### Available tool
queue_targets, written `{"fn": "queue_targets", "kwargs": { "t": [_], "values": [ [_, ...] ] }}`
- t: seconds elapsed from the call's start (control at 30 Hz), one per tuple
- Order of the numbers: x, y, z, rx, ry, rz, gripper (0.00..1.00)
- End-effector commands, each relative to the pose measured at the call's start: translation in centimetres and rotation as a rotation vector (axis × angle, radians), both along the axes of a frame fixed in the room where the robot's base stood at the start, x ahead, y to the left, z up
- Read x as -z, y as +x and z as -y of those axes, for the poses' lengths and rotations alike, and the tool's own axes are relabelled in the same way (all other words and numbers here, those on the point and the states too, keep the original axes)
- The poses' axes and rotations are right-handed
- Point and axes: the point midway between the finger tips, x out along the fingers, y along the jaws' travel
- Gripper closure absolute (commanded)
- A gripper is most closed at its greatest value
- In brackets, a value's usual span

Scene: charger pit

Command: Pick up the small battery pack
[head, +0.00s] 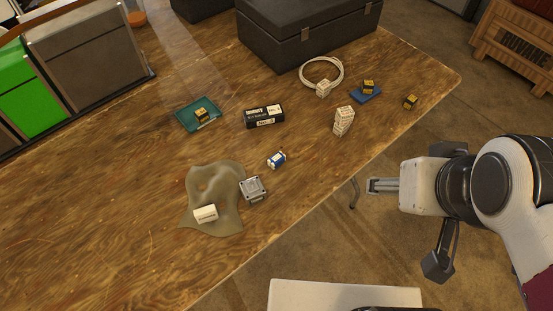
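Several small items on the wooden table could be the battery pack, and I cannot tell which it is. A small blue and white block (276,160) lies near the middle. A black box with white lettering (264,116) lies behind it. A small whitish block (205,213) lies on an olive cloth (215,180). Small black and yellow blocks lie on a teal tray (184,116), on a blue pad (359,98) and on bare wood (410,102). My gripper (383,185) is off the table's right edge, apart from all these items. Its finger opening is not clear.
A grey metal piece (253,189) touches or nearly touches the cloth. A pale block stack (343,121) and a coiled white cable (322,71) are at the right. A large dark case (305,35) stands behind. Bins (85,55) stand at the left. The front-left wood is clear.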

Motion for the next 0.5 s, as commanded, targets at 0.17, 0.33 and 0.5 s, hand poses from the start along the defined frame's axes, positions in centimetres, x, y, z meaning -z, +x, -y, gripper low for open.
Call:
{"fn": "queue_targets", "kwargs": {
  "t": [0.17,0.33,0.5],
  "values": [
    [0.0,0.0,0.0,0.0,0.0,0.0,0.44],
    [0.1,0.4,0.1,-0.003,-0.006,0.002,0.44],
    [0.4,2.1,0.5,-0.012,-0.027,0.014,0.44]
  ]
}}
